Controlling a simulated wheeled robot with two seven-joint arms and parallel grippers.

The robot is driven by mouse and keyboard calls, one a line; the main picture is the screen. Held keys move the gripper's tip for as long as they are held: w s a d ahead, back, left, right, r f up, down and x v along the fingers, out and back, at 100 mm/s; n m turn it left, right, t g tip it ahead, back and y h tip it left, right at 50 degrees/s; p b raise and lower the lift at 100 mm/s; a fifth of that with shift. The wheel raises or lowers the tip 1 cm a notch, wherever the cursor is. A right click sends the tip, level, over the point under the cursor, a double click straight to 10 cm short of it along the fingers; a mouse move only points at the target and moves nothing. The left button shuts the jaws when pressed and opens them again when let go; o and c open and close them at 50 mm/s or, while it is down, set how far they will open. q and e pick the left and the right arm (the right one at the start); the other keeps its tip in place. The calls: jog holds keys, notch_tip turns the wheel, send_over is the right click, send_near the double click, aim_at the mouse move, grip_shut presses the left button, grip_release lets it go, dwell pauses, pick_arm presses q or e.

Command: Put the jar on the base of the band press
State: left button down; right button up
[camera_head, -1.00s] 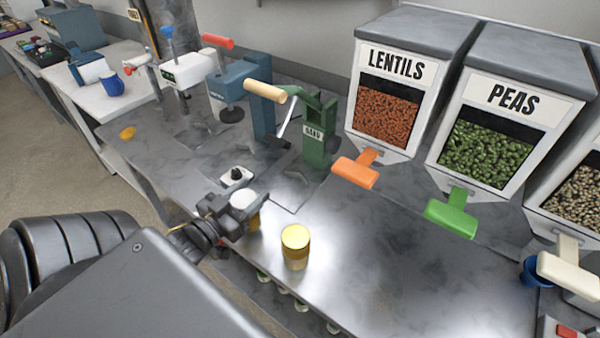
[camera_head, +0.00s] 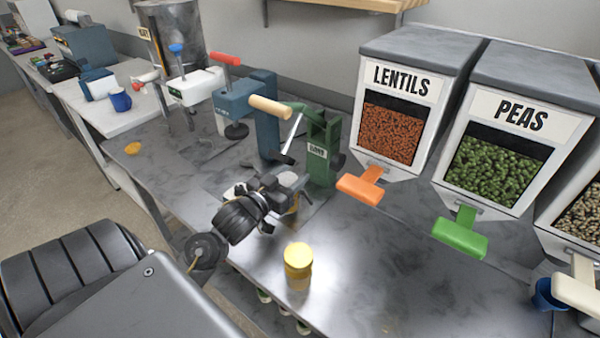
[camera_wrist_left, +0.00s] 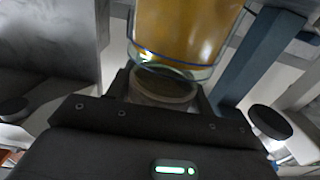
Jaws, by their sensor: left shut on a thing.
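My left gripper (camera_head: 280,192) is shut on a jar with amber contents (camera_wrist_left: 185,30). In the head view the gripper and wrist cover most of this jar. The green band press (camera_head: 322,150), with its label and a wooden-coloured handle (camera_head: 270,107), stands just behind and right of the gripper. The gripper is in front of the press, close to its base, which is largely hidden. I cannot tell whether the jar touches the base. My right gripper is not in view.
A jar with a yellow lid (camera_head: 298,258) stands on the metal counter in front of the gripper. A blue press (camera_head: 240,100) stands left of the green one. Lentils (camera_head: 395,125) and peas (camera_head: 500,160) dispensers stand at right.

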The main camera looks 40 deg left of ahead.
pick_arm(q)
jog(key=w, duration=0.1)
jog(key=w+f, duration=0.1)
jog(key=w+p, duration=0.1)
jog(key=shift+w+f, duration=0.15)
jog(key=shift+f, duration=0.15)
jog(key=c, duration=0.6)
grip_release()
jog(key=shift+w+f, duration=0.1)
jog(key=shift+w, duration=0.05)
jog(key=shift+c, duration=0.2)
jog(key=shift+o, duration=0.3)
jog(key=shift+r, duration=0.2)
jog(key=shift+s, duration=0.2)
